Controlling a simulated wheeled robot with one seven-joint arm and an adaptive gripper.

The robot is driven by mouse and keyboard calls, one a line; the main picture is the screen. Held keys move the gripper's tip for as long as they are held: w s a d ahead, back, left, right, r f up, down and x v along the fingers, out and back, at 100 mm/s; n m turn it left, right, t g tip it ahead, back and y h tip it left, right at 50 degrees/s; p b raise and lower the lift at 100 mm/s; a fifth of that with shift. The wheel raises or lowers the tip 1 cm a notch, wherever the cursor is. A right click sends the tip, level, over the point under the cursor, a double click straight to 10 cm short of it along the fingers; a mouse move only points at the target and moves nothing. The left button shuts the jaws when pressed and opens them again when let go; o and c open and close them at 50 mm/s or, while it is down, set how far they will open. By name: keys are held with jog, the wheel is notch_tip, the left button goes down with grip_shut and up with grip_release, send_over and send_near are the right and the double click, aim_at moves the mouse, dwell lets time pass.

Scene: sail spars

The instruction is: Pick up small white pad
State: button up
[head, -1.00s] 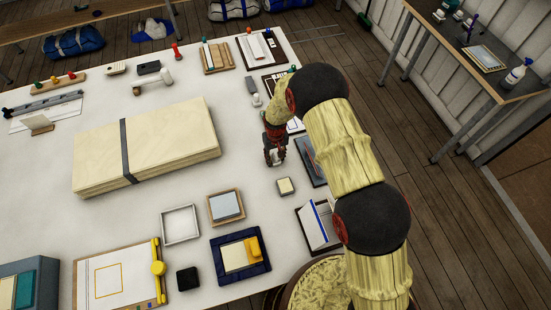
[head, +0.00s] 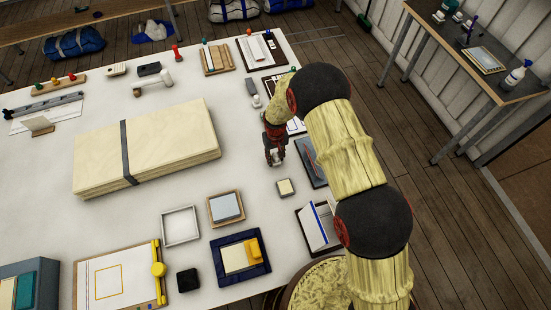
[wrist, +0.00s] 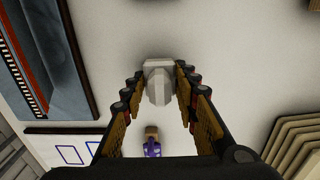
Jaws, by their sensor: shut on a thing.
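A small white pad (wrist: 158,85) with a blocky top and a rounded lower part sits between the fingertips in the wrist view. My gripper (wrist: 159,82) is shut on it, with one finger at each side. In the head view my gripper (head: 274,155) points down over the right part of the white table, and a bit of the pale piece shows at its tips. The fingers hide most of it there. I cannot tell whether the pad touches the table.
A strapped board stack (head: 165,150) lies left of my gripper. A white tray (head: 180,226) and framed grey pad (head: 227,207) are farther nearer-left. Bare tabletop surrounds the tips.

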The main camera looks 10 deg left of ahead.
jog(key=s+a+r+p, duration=0.2)
jog(key=s+r, duration=0.4)
jog(key=s+a+r+p, duration=0.2)
jog(key=s+r+p, duration=0.1)
jog(key=s+r, duration=0.3)
jog(key=shift+s+a+p, duration=0.3)
jog(key=shift+s, duration=0.35)
jog(key=o, duration=0.6)
jog(key=c, duration=0.4)
jog(key=shift+c, duration=0.3)
